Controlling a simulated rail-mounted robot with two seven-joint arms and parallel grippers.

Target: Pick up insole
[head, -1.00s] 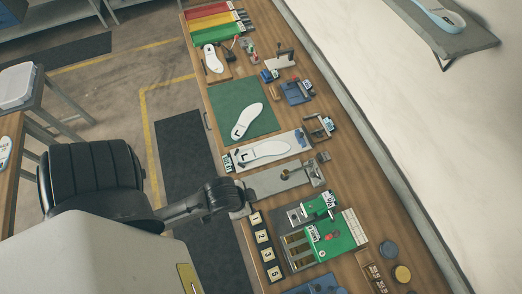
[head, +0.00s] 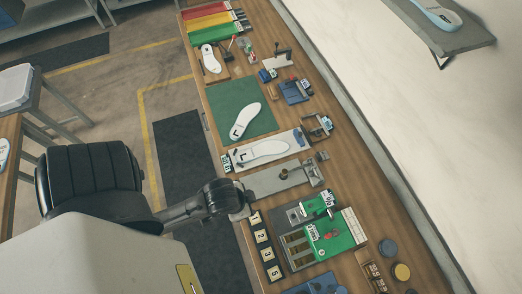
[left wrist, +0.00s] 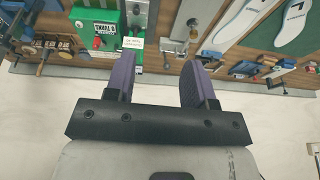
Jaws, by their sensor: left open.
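A white insole marked L (head: 249,117) lies on a green mat (head: 222,112) in the head view. A second white insole marked L (head: 264,151) lies on a grey plate fixture (head: 292,139) just nearer. A third, smaller white insole (head: 211,60) lies on a wooden board farther back. In the left wrist view, two white insoles (left wrist: 240,22) and (left wrist: 296,24) show at the upper right, beyond the fingers. My left gripper (left wrist: 160,78) is open, its two purple fingers apart with nothing between them. Its fingers cannot be made out in the head view. My right gripper is not in view.
A green fixture (head: 345,229) and a strip of numbered blocks (head: 262,236) stand at the near end of the wooden bench. Red, yellow and green trays (head: 212,22) sit at its far end. A blue-edged insole (head: 440,14) rests on a grey surface at upper right.

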